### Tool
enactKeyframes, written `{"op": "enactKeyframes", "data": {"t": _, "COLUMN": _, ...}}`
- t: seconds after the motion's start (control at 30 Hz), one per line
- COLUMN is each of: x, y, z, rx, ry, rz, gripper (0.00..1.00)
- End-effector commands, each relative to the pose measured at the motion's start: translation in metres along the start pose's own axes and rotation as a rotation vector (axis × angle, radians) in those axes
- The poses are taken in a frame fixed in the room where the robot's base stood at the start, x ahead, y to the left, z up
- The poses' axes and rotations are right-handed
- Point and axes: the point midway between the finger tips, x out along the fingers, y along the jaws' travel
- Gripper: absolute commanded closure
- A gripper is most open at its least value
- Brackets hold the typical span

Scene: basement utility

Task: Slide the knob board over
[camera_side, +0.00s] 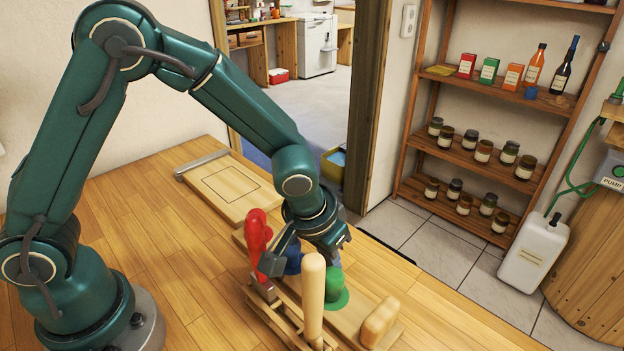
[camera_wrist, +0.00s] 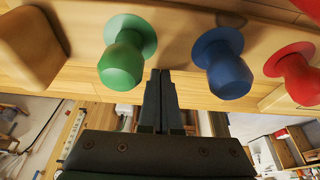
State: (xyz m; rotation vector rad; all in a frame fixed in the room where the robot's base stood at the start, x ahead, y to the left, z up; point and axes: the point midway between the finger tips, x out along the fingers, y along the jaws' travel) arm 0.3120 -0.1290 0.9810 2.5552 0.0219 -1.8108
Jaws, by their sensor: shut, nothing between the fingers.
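The knob board (camera_side: 394,335) is a light wooden plank lying on the table. It carries a green knob (camera_side: 335,291), a blue knob (camera_side: 294,259) and a rounded tan block (camera_side: 379,322). The wrist view also shows the board (camera_wrist: 182,14) with the green knob (camera_wrist: 122,58), blue knob (camera_wrist: 224,67), tan block (camera_wrist: 34,44) and a red knob (camera_wrist: 293,74). My gripper (camera_wrist: 160,77) is shut and empty, its tips between the green and blue knobs in that view. I cannot tell whether it touches the board. In the side view my wrist hides part of the board.
A wooden rack (camera_side: 285,324) with a pale upright handle (camera_side: 312,293) and a red handle (camera_side: 256,240) stands in front of the board. A pale panel with a dark outlined rectangle (camera_side: 232,187) and a grey end bar (camera_side: 203,166) lies farther back. The table's left middle is clear.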

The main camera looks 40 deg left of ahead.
Motion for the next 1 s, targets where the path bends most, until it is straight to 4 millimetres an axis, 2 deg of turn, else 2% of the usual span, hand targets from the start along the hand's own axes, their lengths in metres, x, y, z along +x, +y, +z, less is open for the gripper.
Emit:
{"op": "enactKeyframes", "data": {"t": 0.13, "x": -0.003, "y": 0.0, "z": 0.01, "rx": 0.001, "ry": -0.003, "rz": 0.0, "gripper": 1.0}}
{"op": "enactKeyframes", "data": {"t": 0.57, "x": -0.003, "y": -0.001, "z": 0.009, "rx": 0.0, "ry": -0.003, "rz": -0.001, "gripper": 1.0}}
{"op": "enactKeyframes", "data": {"t": 1.0, "x": 0.009, "y": 0.0, "z": -0.03, "rx": -0.002, "ry": 0.001, "rz": 0.001, "gripper": 1.0}}
